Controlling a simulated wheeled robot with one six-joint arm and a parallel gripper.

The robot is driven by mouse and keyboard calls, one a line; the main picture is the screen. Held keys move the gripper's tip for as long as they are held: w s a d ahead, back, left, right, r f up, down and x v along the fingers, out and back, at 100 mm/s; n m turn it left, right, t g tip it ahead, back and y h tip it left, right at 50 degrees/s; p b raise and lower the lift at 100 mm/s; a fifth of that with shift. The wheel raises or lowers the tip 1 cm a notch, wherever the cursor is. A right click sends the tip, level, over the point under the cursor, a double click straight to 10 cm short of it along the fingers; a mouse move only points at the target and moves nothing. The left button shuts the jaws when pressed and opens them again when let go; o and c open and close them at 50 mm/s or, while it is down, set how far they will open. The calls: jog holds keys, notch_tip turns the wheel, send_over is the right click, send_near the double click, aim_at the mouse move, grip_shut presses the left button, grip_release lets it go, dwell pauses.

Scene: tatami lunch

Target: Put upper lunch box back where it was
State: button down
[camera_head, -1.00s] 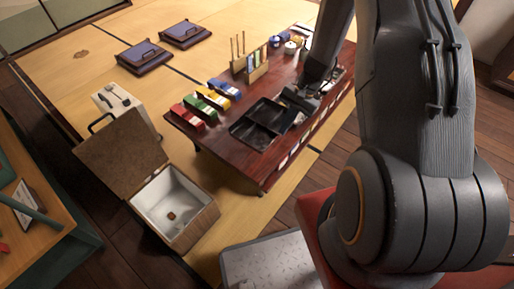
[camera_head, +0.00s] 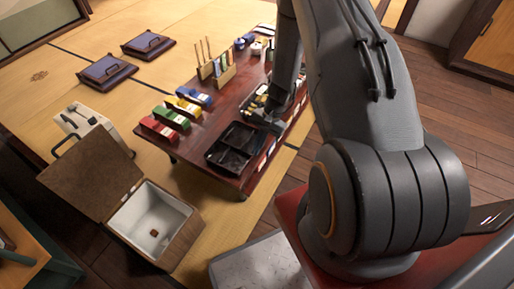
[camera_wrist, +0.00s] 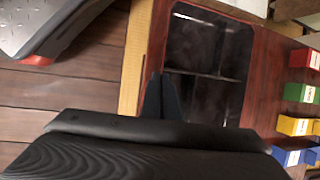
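A black lunch box (camera_head: 232,147) with divided compartments lies on the dark red low table (camera_head: 180,147) near its front edge. It looks empty, and I cannot tell whether it is one layer or a stack. My gripper (camera_head: 268,123) is low over the table at the box's right side, largely hidden by my arm. In the wrist view the box (camera_wrist: 205,45) lies just beyond the dark fingers (camera_wrist: 161,101). Whether they touch its rim or are open cannot be made out. Another container with pale and yellow contents (camera_head: 259,97) shows partly behind my arm.
Red, green, yellow and blue blocks (camera_head: 173,117) line the table's left side. A rack with upright sticks (camera_head: 216,68) stands farther back. An open brown box with white lining (camera_head: 152,217) is on the floor at left. Wooden floor (camera_head: 445,105) at right is clear.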

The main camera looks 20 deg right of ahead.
jog(key=c, duration=2)
grip_release()
jog(key=shift+c, duration=0.2)
